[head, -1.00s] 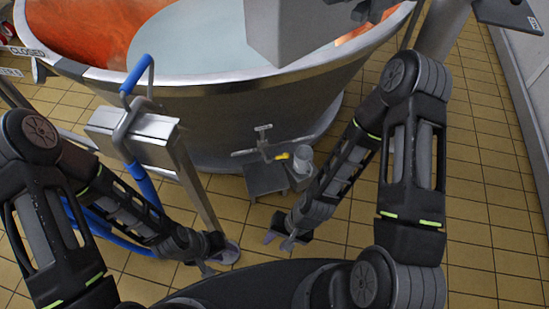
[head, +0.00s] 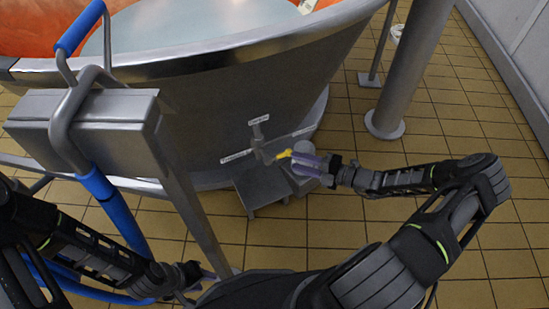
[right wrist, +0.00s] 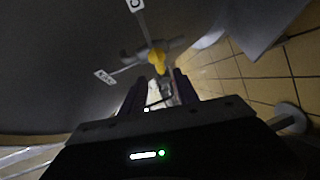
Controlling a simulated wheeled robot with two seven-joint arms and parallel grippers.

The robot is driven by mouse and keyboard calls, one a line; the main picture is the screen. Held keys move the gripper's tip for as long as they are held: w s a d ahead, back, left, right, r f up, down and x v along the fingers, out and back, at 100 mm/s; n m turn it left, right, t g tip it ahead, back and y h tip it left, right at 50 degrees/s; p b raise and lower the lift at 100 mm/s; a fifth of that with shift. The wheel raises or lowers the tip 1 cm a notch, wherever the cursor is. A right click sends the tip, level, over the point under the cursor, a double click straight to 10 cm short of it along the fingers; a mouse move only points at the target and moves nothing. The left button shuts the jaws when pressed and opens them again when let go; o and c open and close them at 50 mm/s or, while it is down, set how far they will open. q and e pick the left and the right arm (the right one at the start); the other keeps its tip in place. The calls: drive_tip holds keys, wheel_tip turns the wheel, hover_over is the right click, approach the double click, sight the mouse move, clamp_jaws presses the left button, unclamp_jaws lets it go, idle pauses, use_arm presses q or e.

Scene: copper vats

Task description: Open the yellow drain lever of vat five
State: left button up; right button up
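The yellow drain lever (head: 284,154) sits on the drain valve low on the front of a large steel-sided vat (head: 225,100). In the right wrist view the yellow lever (right wrist: 157,60) is just ahead of the fingertips, roughly in line with the gap between them. My right gripper (head: 308,164) is to the right of the lever, its purple fingers pointing left at it; the wrist view shows my right gripper (right wrist: 158,84) open. Contact with the lever cannot be made out. My left gripper (head: 207,276) is low, by the foot of a steel post, partly hidden.
Small label plates (head: 259,119) stick out around the valve. A grey step-like stand (head: 262,190) and a grey cylindrical container (head: 303,180) are below it. A steel box with blue-gripped handle (head: 85,120) stands at left.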

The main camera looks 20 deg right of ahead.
sight(277, 157)
drive_tip(key=shift+a, duration=0.1)
drive_tip(key=b+x, duration=0.1)
drive_tip(key=x, duration=0.6)
drive_tip(key=shift+w+a+f+b, duration=0.1)
drive_tip(key=shift+w+a+b, duration=0.1)
drive_tip(key=shift+w+b, duration=0.15)
clamp_jaws()
drive_tip(key=shift+s+a, duration=0.1)
idle(1.1)
